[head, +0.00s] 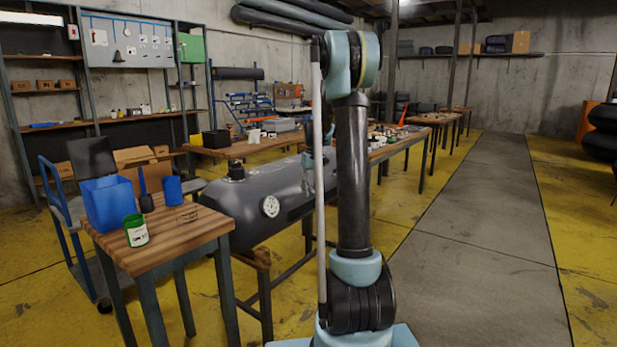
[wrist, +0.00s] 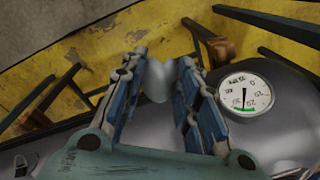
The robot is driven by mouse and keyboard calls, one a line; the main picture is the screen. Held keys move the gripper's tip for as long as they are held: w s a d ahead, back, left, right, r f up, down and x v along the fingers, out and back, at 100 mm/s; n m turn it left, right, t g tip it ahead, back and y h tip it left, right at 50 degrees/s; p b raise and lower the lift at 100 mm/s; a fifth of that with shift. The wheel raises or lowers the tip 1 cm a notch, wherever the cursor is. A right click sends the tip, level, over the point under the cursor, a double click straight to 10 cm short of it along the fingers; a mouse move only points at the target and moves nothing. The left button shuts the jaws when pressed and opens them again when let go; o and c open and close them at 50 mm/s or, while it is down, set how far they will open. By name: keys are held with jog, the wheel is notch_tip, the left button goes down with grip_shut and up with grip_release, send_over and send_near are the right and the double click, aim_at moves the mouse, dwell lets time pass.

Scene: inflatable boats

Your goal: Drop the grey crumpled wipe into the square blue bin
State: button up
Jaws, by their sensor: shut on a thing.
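My gripper (wrist: 160,72) is shut on the grey crumpled wipe (wrist: 157,84) in the wrist view. The wipe shows as a pale grey lump between the fingertips, above a dark grey inflatable tube. In the head view my arm hides most of my gripper, and I cannot make out the wipe there. The square blue bin (head: 107,204) stands upright at the left of the small wooden table (head: 190,236). The bin is not in the wrist view.
A green-and-white can (head: 136,231), a black cup (head: 146,203) with a blue-handled tool and a round blue container (head: 172,190) stand near the bin. The grey tube (head: 240,213) with a round gauge (wrist: 245,94) lies on a stand between the table and my arm.

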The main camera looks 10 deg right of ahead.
jog(key=s+f+m, duration=0.1)
jog(key=s+f, duration=0.1)
jog(key=f, duration=1)
jog(key=s+f+m, duration=0.1)
jog(key=s+f, duration=0.1)
jog(key=f, duration=1.1)
jog(key=shift+f, duration=0.15)
jog(key=shift+s+a, duration=0.1)
jog(key=shift+s, duration=0.05)
